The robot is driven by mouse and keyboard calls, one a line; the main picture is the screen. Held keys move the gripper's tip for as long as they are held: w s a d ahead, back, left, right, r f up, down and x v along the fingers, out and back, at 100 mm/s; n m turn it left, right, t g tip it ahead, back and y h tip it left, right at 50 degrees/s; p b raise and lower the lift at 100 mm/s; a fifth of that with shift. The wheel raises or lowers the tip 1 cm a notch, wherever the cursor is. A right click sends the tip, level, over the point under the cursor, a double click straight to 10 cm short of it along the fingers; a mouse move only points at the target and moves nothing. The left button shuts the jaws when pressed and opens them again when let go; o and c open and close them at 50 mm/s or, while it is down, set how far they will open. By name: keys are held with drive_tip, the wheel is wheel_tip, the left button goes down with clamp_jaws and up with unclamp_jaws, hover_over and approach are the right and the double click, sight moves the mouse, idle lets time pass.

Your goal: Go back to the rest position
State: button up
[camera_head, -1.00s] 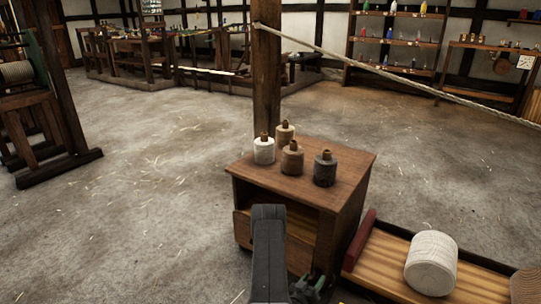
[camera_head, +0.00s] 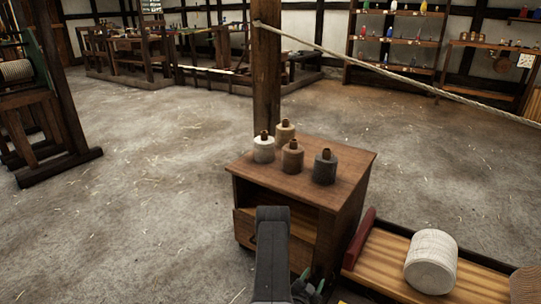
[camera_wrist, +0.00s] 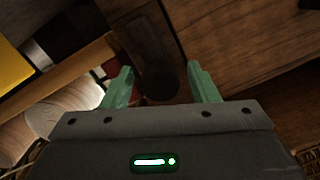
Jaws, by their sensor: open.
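My gripper (camera_wrist: 161,87) is open, its two green fingers spread apart with nothing held between them in the wrist view. In the head view, part of my gripper (camera_head: 308,287) shows low at the bottom edge, beside my dark arm link and in front of the wooden cabinet (camera_head: 345,215). A dark round shape lies beyond the fingers in the wrist view; I cannot tell what it is.
A wooden tray (camera_head: 378,262) holds large pale rolls at right. A rope (camera_head: 385,73) runs from the post (camera_head: 267,80).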

drive_tip(key=m, duration=0.4)
drive_tip(key=shift+m+t, duration=0.3)
idle(0.4)
